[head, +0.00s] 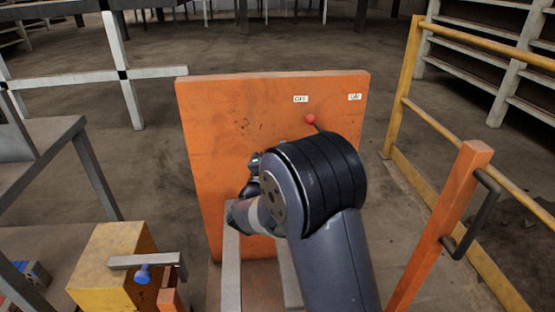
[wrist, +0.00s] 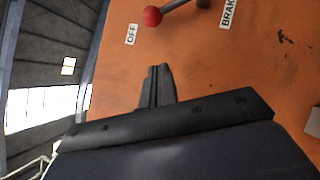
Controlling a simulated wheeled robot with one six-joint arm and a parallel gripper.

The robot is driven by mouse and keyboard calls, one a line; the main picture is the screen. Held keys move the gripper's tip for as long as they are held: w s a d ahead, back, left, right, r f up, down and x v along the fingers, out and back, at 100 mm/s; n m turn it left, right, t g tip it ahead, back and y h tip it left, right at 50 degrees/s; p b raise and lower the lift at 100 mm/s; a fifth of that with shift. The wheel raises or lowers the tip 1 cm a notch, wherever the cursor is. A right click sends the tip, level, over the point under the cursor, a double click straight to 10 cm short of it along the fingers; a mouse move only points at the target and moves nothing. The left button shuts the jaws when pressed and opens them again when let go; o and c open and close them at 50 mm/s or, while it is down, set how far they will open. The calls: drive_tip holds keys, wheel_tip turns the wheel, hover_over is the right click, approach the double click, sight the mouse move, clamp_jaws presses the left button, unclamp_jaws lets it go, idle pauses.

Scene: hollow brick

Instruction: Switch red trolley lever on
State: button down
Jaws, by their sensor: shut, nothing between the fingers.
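The lever is a grey rod with a red knob (head: 310,119) on the upright orange panel (head: 225,130) of the trolley. The knob sits just below and right of the OFF label (head: 300,98). The ON label (head: 355,97) is farther right. In the wrist view the red knob (wrist: 152,16) is at the top edge, close to the OFF label (wrist: 131,34). My gripper (wrist: 158,72) is shut and empty, apart from the knob, with its tips pointing toward the knob side. In the head view my arm hides most of the gripper and the lever's base.
A BRAKE label (wrist: 228,14) is on the panel. A yellow railing (head: 402,95) and an orange post with a grey handle (head: 440,225) stand on the right. A yellow block (head: 105,265) and a grey table (head: 45,135) are on the left. Open floor lies behind the panel.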

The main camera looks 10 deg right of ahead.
sight(317, 126)
drive_tip(key=w+d+r, duration=0.3)
drive_tip(key=w+d, duration=0.1)
drive_tip(key=d, duration=0.1)
drive_tip(key=shift+w+d, duration=0.25)
drive_tip(key=shift+d, duration=0.05)
drive_tip(key=shift+r+b, duration=0.15)
drive_tip(key=shift+b, duration=0.15)
